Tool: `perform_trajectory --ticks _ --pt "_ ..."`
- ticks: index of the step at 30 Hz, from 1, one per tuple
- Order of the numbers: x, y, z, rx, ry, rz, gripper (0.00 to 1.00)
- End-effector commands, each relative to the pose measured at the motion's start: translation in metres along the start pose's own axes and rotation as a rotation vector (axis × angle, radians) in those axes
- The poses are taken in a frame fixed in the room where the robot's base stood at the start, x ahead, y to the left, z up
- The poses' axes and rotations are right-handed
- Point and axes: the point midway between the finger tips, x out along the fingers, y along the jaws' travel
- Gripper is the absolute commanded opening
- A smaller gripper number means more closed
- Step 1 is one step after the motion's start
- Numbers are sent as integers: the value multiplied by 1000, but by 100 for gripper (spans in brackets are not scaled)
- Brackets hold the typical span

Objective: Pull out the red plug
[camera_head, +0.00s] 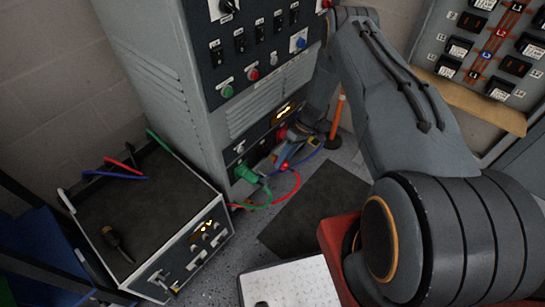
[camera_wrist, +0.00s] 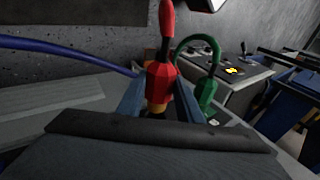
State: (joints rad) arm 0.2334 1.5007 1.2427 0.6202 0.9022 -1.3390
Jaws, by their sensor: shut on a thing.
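The red plug (camera_wrist: 160,78) stands between the two fingers of my gripper (camera_wrist: 161,98) in the wrist view, and the fingers are shut on its body. Its tapered red tail points up in that view. In the head view my gripper (camera_head: 284,155) is at the lower panel of the grey cabinet (camera_head: 165,75), and a bit of red plug (camera_head: 285,166) shows below it. My gripper hides most of the plug and its socket there, so I cannot tell whether it is seated. The green plug (camera_head: 246,174) is at the panel to the left; it also shows in the wrist view (camera_wrist: 203,96).
A blue cable (camera_wrist: 65,51) runs close beside my gripper. Red and green cables loop near the floor. An orange post (camera_head: 337,118) is behind my gripper. A dark mat (camera_head: 315,208) lies clear in front.

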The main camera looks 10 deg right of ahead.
Motion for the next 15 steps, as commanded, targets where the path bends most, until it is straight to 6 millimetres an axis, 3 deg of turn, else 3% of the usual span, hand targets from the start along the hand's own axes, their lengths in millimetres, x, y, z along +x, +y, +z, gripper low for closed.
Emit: perform_trajectory --ticks 15 --pt "-6 -1 37 0 0 0 4"
